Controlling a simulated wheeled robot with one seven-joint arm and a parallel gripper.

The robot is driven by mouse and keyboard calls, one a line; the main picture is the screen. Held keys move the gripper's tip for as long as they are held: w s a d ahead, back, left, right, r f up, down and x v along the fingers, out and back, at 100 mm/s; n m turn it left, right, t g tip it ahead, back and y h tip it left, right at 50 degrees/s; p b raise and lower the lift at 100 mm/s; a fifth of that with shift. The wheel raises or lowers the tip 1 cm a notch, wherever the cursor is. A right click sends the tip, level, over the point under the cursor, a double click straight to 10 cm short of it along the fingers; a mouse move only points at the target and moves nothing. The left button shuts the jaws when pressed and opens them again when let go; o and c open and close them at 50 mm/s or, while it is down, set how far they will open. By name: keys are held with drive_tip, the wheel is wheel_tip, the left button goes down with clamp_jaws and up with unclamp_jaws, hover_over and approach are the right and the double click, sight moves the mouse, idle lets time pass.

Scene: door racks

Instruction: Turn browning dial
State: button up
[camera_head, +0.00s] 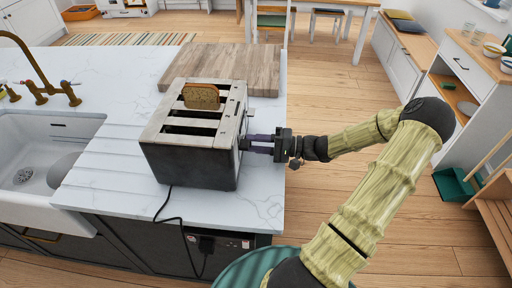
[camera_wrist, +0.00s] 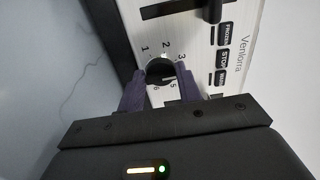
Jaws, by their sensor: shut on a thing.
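A grey and black toaster (camera_head: 192,138) stands on the white counter, with a slice of bread (camera_head: 201,96) sticking up from one slot. Its control panel (camera_wrist: 201,50) fills the upper part of the wrist view. The black browning dial (camera_wrist: 160,70) sits on that panel, ringed by printed numbers. My gripper (camera_head: 258,145) reaches the toaster's right-hand end from the right. In the wrist view its two purple fingers (camera_wrist: 160,82) are shut on the dial, one on each side. The fingers hide part of the dial and some numbers.
A wooden board (camera_head: 240,66) lies behind the toaster. A sink (camera_head: 38,165) with a brass tap (camera_head: 40,84) is at the left. The toaster's power cord (camera_head: 172,212) hangs over the counter's front edge to a socket. Open floor lies right of the counter.

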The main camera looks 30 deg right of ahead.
drive_tip(key=shift+d+f+n+b, duration=0.15)
drive_tip(key=shift+n+b, duration=0.4)
drive_tip(key=shift+n, duration=0.45)
drive_tip(key=shift+a+f+n+b, duration=0.1)
drive_tip(key=shift+n+b, duration=0.4)
drive_tip(key=shift+n, duration=0.5)
drive_tip(key=o, duration=1)
drive_tip(key=shift+r, duration=0.1)
drive_tip(key=shift+d, duration=0.1)
drive_tip(key=shift+s+d, duration=0.1)
drive_tip(key=shift+d, duration=0.1)
drive_tip(key=b+v, duration=0.1)
drive_tip(key=v, duration=1.6)
drive_tip(key=shift+a+b, duration=0.1)
drive_tip(key=shift+b, duration=0.25)
